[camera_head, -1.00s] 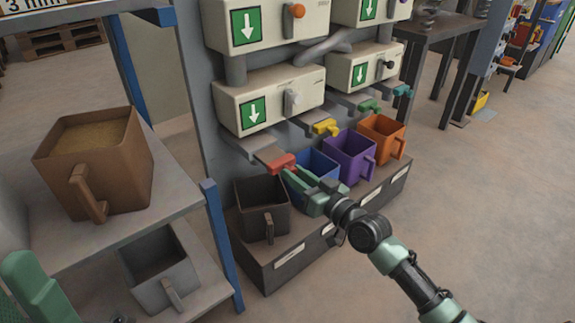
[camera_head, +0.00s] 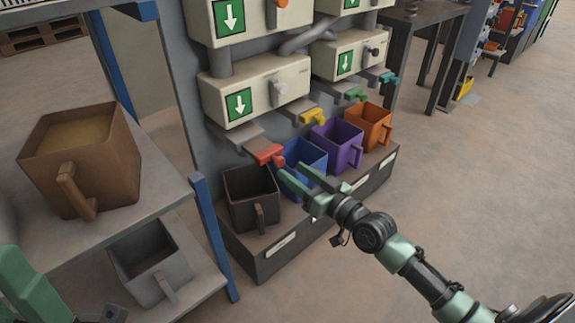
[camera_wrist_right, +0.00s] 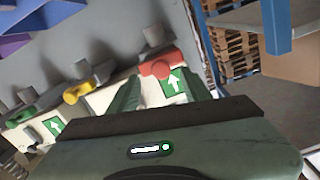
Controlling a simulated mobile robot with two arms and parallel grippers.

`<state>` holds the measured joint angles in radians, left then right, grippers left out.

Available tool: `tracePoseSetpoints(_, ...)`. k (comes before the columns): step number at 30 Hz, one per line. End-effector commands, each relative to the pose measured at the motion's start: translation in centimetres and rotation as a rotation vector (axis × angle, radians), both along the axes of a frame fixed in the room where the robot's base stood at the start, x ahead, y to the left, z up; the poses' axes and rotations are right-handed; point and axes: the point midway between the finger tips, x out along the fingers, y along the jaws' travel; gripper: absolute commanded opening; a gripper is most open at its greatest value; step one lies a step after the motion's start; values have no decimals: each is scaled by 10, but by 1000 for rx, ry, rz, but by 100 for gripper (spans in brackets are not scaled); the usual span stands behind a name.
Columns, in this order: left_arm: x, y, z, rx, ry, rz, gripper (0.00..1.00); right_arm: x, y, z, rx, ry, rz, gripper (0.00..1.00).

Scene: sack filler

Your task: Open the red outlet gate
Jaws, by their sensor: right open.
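The red outlet gate (camera_head: 268,154) is a red handle at the front of a grey slide plate, under the lower left cream box and above the dark brown bin (camera_head: 250,190). My right gripper (camera_head: 291,170) is open and empty in front of the blue bin, a little below and right of the red handle, apart from it. In the right wrist view the red handle (camera_wrist_right: 160,67) shows beyond the gap between the two green fingers (camera_wrist_right: 158,82). Of my left arm only a green part shows at the lower left; its fingers are not seen.
Yellow (camera_head: 313,116), green (camera_head: 356,94) and teal (camera_head: 388,77) gate handles sit further right. Blue (camera_head: 303,158), purple (camera_head: 338,142) and orange (camera_head: 368,125) bins stand below. A filled brown bin (camera_head: 85,165) stands on the left shelf.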

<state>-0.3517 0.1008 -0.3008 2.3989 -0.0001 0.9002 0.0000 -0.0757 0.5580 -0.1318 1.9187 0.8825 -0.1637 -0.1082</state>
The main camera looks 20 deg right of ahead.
Motion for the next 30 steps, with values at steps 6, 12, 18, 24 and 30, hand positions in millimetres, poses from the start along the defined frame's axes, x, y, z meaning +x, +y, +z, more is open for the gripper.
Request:
tracePoseSetpoints(6,0,0,9,0,-1,0,40,-29,-10,0,-1,4,1,48)
tracePoseSetpoints(12,0,0,10,-1,-2,0,40,-38,-13,0,1,1,0,48)
tracePoseSetpoints(18,0,0,10,0,-3,1,40,-38,-14,0,1,0,0,48)
tracePoseSetpoints(24,0,0,10,0,-4,1,40,-38,-13,0,1,0,0,48)
tracePoseSetpoints(30,19,-3,5,29,88,8,40,-45,-1,-12,-20,42,22,48)
